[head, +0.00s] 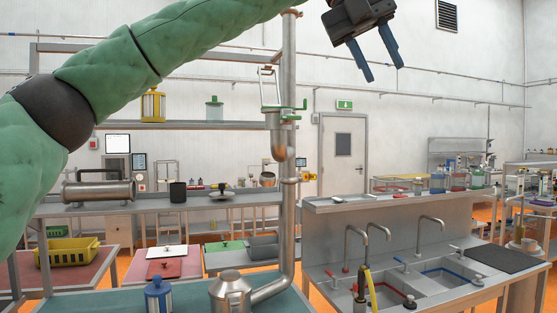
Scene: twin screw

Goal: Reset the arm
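My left arm (140,55) comes in from the left in a green padded sleeve and reaches across the top of the head view. My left gripper (376,60) hangs at the top, right of centre. Its two blue-grey fingers point down and stand apart, with nothing between them. It is high in front of the far white wall and touches nothing. My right gripper is not in view.
A vertical steel pipe (288,190) with a green-handled fitting (284,114) stands near the centre. A teal bench (185,301) carries a metal vessel (230,291) and a blue-capped canister (158,295). A steel sink unit (400,205) with several taps stands at right.

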